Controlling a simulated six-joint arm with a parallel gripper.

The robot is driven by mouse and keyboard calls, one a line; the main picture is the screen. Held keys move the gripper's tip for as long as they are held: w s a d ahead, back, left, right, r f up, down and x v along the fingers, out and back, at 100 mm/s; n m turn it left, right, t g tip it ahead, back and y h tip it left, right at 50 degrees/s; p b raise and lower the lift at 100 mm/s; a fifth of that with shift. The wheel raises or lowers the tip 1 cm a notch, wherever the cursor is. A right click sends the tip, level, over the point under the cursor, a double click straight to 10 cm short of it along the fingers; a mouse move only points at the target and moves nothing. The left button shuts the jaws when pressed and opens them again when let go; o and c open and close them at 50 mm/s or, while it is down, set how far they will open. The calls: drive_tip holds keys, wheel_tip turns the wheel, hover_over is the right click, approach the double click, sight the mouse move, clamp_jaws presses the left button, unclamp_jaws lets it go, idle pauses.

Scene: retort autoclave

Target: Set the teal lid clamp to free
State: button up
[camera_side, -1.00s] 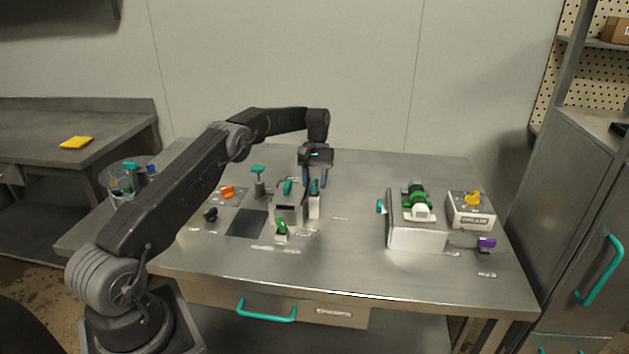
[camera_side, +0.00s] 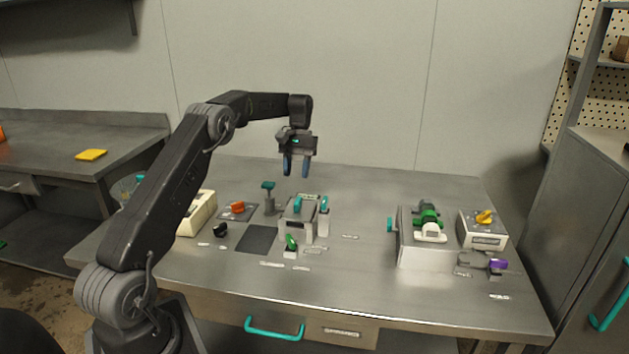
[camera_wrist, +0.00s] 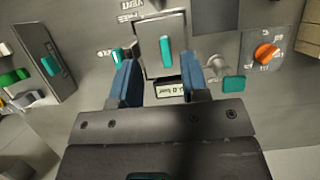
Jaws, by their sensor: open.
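My gripper (camera_side: 296,167) is open and empty, raised above and behind a small grey box (camera_side: 290,222). In the wrist view the two blue fingertips (camera_wrist: 163,72) stand apart, either side of the box's near end. A teal bar handle (camera_side: 297,204) lies on top of the box; it also shows in the wrist view (camera_wrist: 166,50). A teal lever (camera_side: 324,204) stands on a grey block just right of the box, and shows left of the fingers in the wrist view (camera_wrist: 117,55). I cannot tell from the labels which teal part is the lid clamp.
A teal T-handle (camera_side: 268,186) stands left of the box, near an orange knob (camera_side: 237,207). A green switch (camera_side: 291,242) is in front.

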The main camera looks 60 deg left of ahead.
drive_tip(key=shift+s+a+r, duration=0.6)
drive_tip(key=shift+s, duration=0.2)
drive_tip(key=shift+s+a+r, duration=0.55)
drive_tip(key=shift+s, duration=0.2)
drive_tip(key=s+d+r+m+t+y, duration=0.25)
drive_tip(key=d+r, duration=0.35)
drive_tip(key=d, duration=0.4)
drive_tip(key=s+d+r+m+t+y, duration=0.1)
drive_tip(key=s+d+r+m, duration=0.15)
drive_tip(key=d+r, duration=0.5)
drive_tip(key=s+d+f+m+t, duration=0.2)
drive_tip(key=s+d, duration=0.5)
drive_tip(key=s, duration=0.2)
drive_tip(key=s+d+f+m+t, duration=0.1)
drive_tip(key=s+d+f+t, duration=0.2)
drive_tip(key=s+d, duration=0.5)
drive_tip(key=shift+s+m, duration=0.4)
drive_tip(key=shift+s, duration=0.2)
drive_tip(key=shift+h, duration=0.25)
